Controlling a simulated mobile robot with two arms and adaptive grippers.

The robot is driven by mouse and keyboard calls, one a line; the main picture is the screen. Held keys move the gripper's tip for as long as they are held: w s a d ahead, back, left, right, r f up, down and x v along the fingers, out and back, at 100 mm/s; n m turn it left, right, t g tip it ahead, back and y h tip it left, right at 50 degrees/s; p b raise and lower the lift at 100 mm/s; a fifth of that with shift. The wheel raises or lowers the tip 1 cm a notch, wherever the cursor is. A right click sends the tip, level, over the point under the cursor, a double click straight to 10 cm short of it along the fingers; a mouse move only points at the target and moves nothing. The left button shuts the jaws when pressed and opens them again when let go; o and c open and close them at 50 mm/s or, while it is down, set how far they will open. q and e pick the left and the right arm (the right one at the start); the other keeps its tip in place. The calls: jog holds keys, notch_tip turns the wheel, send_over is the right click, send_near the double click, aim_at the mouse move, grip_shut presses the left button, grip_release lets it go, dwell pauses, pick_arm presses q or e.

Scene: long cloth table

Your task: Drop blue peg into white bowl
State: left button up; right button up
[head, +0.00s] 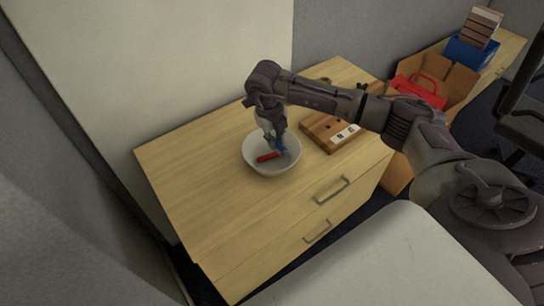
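The white bowl (249,158) stands upright on the light wooden cabinet top. A red peg (268,157) lies inside it. The blue peg (282,148) shows in the bowl's area, right at the tips of my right gripper (274,137). My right gripper points down over the bowl, with its tips at or inside the rim. The fingers are small and partly overlap the blue peg, so I cannot tell whether they grip it or are apart from it. My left gripper is not in view.
A wooden block with holes and white labels (330,131) lies right of the bowl, beneath my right forearm. A cardboard box (455,82) with a red item (420,92) stands farther right. The cabinet top's left part is clear. A wall panel stands behind.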

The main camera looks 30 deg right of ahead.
jog(key=o, duration=0.5)
jog(key=shift+o, duration=0.2)
notch_tip(320, 180, up, 12)
jog(key=a, duration=0.1)
jog(key=shift+a, duration=0.4)
jog(key=shift+s+a+f, duration=0.1)
